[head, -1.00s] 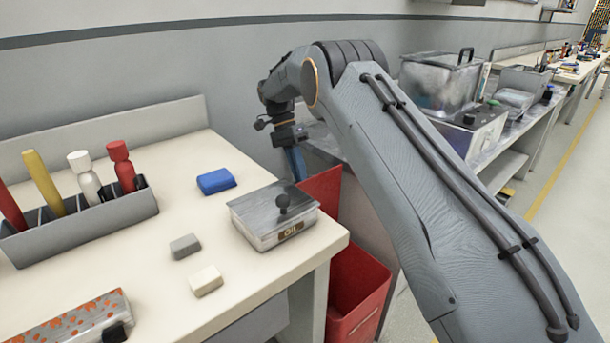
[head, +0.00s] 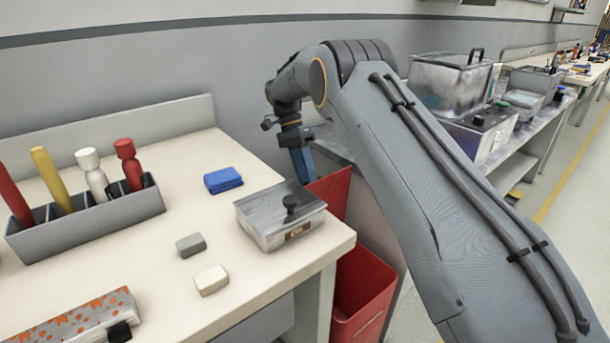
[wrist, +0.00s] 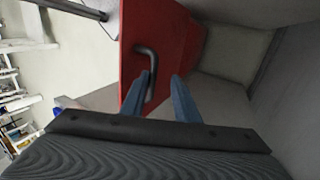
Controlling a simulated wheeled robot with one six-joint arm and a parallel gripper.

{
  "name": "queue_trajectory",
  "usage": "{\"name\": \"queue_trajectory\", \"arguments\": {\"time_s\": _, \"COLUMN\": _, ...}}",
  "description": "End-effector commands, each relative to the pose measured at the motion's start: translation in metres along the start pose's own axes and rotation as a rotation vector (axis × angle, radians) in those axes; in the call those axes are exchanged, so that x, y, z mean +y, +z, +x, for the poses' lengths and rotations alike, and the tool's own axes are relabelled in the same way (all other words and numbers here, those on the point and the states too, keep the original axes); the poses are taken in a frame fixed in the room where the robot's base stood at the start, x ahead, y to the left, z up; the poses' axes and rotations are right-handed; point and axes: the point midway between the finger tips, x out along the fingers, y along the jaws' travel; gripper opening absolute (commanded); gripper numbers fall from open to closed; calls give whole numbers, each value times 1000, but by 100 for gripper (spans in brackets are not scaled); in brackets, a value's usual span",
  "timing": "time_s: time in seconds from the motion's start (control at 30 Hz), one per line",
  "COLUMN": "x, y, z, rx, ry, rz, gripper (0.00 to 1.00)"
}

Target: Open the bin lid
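The red bin (head: 362,292) stands on the floor beside the right end of the workbench, and its inside shows from above. Its red lid (head: 331,190) stands raised and steep at the bin's back. In the wrist view the red lid (wrist: 180,38) carries a dark bent handle (wrist: 147,55). My gripper (head: 306,178) points down at the lid's upper left edge. In the wrist view my gripper (wrist: 160,76) has its two blue fingers apart. The handle runs close along the left finger's inner side; I cannot tell whether they touch.
The workbench (head: 150,270) holds a metal box (head: 280,225) near its right corner, a blue block (head: 223,180), grey and white blocks, and a tool rack (head: 90,222). A second counter with metal containers (head: 455,85) stands behind my arm. Floor at the right is clear.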

Motion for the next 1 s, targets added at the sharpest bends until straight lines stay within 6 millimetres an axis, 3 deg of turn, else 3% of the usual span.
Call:
{"name": "queue_trajectory", "arguments": {"time_s": 0.53, "x": -3, "y": 1, "z": -64, "rx": 1, "ry": -2, "rz": -1, "gripper": 28}}
{"name": "queue_trajectory", "arguments": {"time_s": 1.0, "x": 0, "y": 1, "z": -77, "rx": 0, "ry": 1, "rz": -1, "gripper": 28}}
